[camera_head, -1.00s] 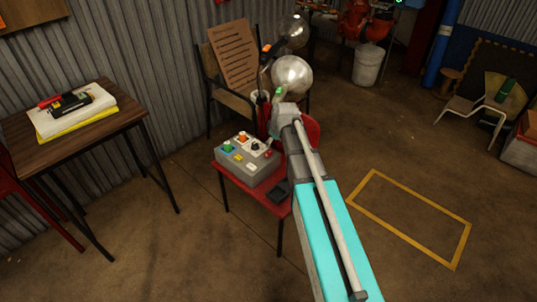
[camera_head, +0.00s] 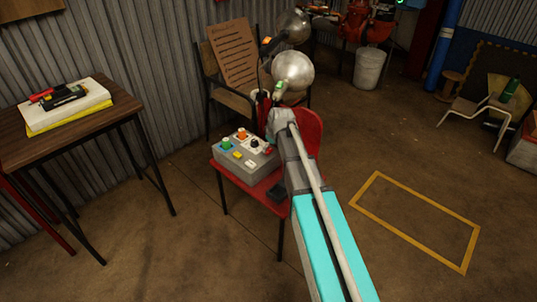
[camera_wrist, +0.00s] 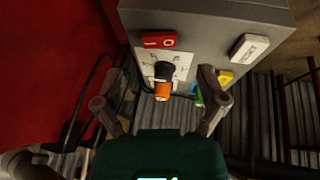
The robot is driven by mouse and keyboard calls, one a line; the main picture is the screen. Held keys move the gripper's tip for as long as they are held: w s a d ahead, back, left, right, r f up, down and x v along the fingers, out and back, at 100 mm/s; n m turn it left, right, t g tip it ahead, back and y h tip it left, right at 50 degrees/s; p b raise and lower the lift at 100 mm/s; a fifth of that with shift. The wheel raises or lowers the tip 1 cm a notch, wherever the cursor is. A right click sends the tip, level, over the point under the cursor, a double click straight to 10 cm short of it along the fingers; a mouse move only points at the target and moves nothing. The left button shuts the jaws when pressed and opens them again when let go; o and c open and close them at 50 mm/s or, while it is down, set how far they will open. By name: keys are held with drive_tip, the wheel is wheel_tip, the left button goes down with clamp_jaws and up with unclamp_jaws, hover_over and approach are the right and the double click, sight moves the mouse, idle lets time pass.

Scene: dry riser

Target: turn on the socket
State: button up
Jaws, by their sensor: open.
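A grey control box (camera_head: 262,166) sits on a red chair (camera_head: 235,181). No part is plainly recognisable as a socket. The box carries a green button (camera_head: 226,145), an orange button (camera_head: 241,134), a black knob (camera_head: 255,143), a yellow switch (camera_head: 238,154) and a white switch (camera_head: 250,163). In the wrist view the box fills the top, with a red switch (camera_wrist: 157,40) marked O, the black knob (camera_wrist: 164,70) and the white switch (camera_wrist: 250,46). My gripper (camera_wrist: 160,82) is open and empty, its fingers apart on either side of the knob's line of sight. Contact cannot be told. My arm hides the fingers in the head view.
A wooden table (camera_head: 112,118) with a white and yellow stack (camera_head: 65,108) stands at left. A wooden chair (camera_head: 230,100) and a silver lamp (camera_head: 293,70) stand behind the box. The floor inside the yellow outline (camera_head: 415,223) is clear.

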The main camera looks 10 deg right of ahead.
sight(269, 151)
drive_tip(key=shift+b+x, duration=1.9)
drive_tip(key=shift+x, duration=0.5)
